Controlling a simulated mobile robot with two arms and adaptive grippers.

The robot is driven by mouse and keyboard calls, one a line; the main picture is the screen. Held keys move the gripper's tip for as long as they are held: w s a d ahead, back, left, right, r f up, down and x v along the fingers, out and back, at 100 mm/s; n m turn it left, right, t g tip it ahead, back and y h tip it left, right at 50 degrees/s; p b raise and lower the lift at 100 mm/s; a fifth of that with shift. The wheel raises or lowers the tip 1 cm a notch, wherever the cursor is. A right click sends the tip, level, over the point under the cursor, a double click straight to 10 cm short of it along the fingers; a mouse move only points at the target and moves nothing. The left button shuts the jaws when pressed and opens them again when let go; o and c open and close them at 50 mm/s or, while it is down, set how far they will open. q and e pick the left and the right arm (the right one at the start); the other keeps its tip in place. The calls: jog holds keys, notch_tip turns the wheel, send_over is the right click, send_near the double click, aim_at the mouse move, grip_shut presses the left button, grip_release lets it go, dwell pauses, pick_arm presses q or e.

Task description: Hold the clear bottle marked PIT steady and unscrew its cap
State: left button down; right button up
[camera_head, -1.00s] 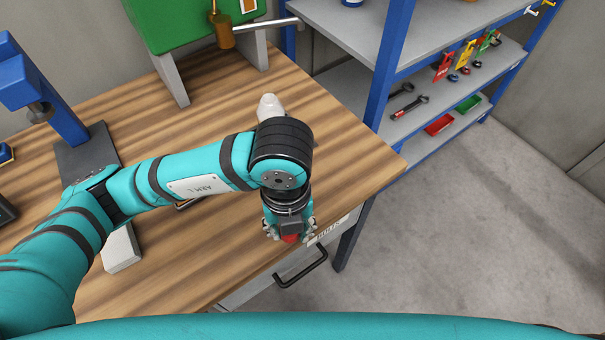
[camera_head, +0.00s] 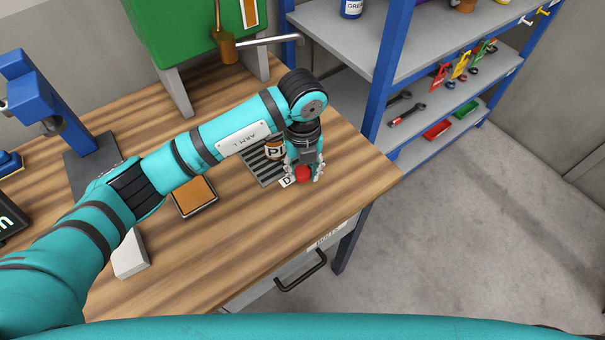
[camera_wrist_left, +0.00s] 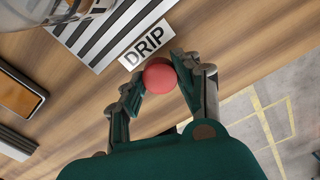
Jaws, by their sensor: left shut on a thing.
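The bottle marked PIT (camera_head: 274,151) stands on a slatted drip tray (camera_head: 262,172); only "PI" of its label shows, and my left arm hides its top. Part of a clear bottle shows in the top left corner of the left wrist view (camera_wrist_left: 48,12). My left gripper (camera_head: 304,173) is shut on a small red round piece (camera_wrist_left: 160,76), just right of the bottle and apart from it. The piece may be the cap; I cannot tell for sure. It is beside the tray's DRIP label (camera_wrist_left: 146,42). My right gripper is not in view.
An orange pad (camera_head: 194,195) in a dark frame and a pale block (camera_head: 130,255) lie on the wooden bench (camera_head: 210,260). A blue press (camera_head: 45,100) and a green machine (camera_head: 185,30) stand behind. Blue-framed shelving (camera_head: 375,90) is at the right. The bench front is clear.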

aim_at(302, 173)
pick_arm(q)
jog(key=f, duration=0.1)
jog(key=f+p, duration=0.1)
jog(key=shift+s+f, duration=0.2)
jog(key=shift+f, duration=0.35)
jog(key=shift+f, duration=0.1)
jog(key=shift+f+b, duration=0.3)
jog(key=shift+b, duration=0.15)
jog(key=c, duration=0.9)
grip_release()
jog(key=shift+c, duration=0.2)
jog(key=shift+r, duration=0.15)
